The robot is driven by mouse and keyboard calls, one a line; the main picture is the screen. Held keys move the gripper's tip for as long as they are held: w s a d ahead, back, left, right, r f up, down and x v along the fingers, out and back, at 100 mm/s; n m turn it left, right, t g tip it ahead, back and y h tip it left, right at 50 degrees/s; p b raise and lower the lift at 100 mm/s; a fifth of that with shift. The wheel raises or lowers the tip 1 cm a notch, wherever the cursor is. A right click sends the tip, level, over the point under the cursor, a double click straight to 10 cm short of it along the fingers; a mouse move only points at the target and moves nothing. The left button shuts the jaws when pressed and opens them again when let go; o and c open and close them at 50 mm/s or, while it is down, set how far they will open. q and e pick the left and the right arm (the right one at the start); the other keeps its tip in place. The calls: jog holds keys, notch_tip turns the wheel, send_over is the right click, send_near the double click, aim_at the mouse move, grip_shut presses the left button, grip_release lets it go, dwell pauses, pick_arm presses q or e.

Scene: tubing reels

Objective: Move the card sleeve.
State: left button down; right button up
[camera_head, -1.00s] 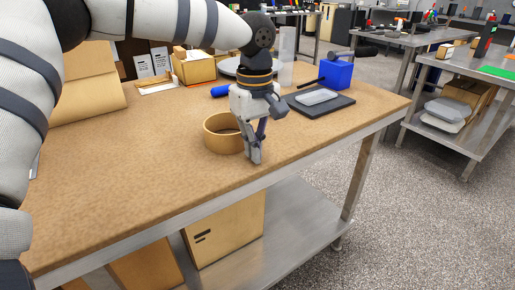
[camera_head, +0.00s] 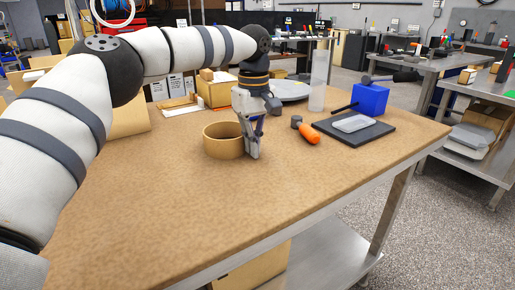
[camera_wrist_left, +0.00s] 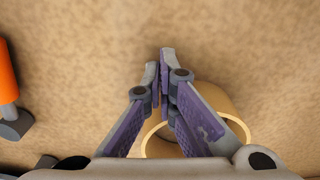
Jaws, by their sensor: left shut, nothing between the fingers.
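The card sleeve is a tan, open ring (camera_head: 222,147) standing upright on the brown tabletop in the head view. My left gripper (camera_head: 253,156) points down at its right side, low near the tabletop. The gripper is shut and holds nothing. It stands against or very close to the sleeve's outer wall; I cannot tell if they touch. In the left wrist view the shut fingertips (camera_wrist_left: 160,72) reach past the sleeve's rim (camera_wrist_left: 238,125), and the fingers hide part of the ring. My right gripper does not show.
An orange-handled tool (camera_head: 309,134) lies right of the gripper. A dark tray (camera_head: 378,131) with a pale block and a blue box (camera_head: 370,99) are farther right. A clear cylinder (camera_head: 319,80) and cardboard boxes stand behind. The tabletop in front is clear.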

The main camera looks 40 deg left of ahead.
pick_arm(q)
jog(key=shift+w+a, duration=0.2)
jog(key=shift+a, duration=0.1)
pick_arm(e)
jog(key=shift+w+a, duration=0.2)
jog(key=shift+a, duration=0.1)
pick_arm(q)
jog(key=shift+s+d, duration=0.1)
jog(key=shift+d, duration=0.05)
jog(key=shift+d, duration=0.1)
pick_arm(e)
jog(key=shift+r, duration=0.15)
